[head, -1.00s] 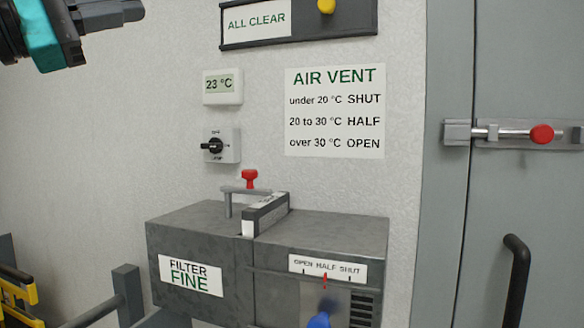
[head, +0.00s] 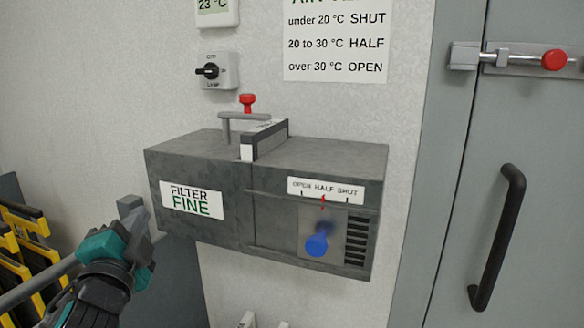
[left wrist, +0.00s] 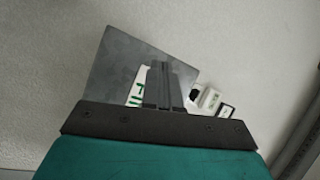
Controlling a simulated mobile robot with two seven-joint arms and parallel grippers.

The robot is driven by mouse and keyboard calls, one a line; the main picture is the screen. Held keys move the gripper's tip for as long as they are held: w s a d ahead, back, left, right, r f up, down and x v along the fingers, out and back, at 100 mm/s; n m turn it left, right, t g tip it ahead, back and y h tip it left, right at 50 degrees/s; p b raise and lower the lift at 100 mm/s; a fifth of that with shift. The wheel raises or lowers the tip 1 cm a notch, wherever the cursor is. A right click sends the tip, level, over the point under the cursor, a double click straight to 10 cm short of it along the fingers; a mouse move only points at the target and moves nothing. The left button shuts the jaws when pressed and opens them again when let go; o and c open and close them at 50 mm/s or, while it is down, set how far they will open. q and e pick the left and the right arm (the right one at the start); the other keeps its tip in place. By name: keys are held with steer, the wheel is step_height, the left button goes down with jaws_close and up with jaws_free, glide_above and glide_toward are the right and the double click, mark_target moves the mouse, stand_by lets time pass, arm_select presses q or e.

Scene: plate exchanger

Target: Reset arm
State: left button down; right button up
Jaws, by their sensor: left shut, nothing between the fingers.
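My left gripper (head: 143,242), teal with grey fingers, is at the lower left of the head view. It appears left of and below the FILTER FINE label (head: 192,200) on the grey metal box (head: 200,157). Its fingers are shut and empty; they also show shut in the left wrist view (left wrist: 163,85), against the box (left wrist: 115,65) and the wall. I cannot tell how far the fingers are from the box. My right gripper is not in view.
The box carries a handle with a red knob (head: 247,102) and a blue-knobbed vent lever (head: 316,245), its red pointer at HALF. A rotary switch (head: 207,71) is above. Yellow-and-black items (head: 22,235) stand left. A grey door with black handle (head: 498,238) is right.

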arm_select(q)
steer(key=s+f+n+g, duration=0.2)
steer(key=s+f+g, duration=0.1)
steer(key=f, duration=0.3)
steer(key=s+f+n+g, duration=0.2)
steer(key=s+f+n, duration=0.1)
steer(key=f, duration=0.4)
steer(key=s+d+f+n+g+h, duration=0.1)
steer(key=s+d+f+n+g, duration=0.15)
steer(key=s+f+g, duration=0.65)
steer(key=s+d+f+n+g+h, duration=0.25)
steer(key=s+f, duration=0.35)
steer(key=s, duration=0.8)
steer(key=w+d+f+t+p, duration=0.2)
steer(key=w+f+t, duration=0.5)
steer(key=w, duration=0.1)
steer(key=shift+w+f+t+h, duration=0.25)
steer(key=shift+t+h, duration=0.1)
steer(key=shift+h, duration=0.1)
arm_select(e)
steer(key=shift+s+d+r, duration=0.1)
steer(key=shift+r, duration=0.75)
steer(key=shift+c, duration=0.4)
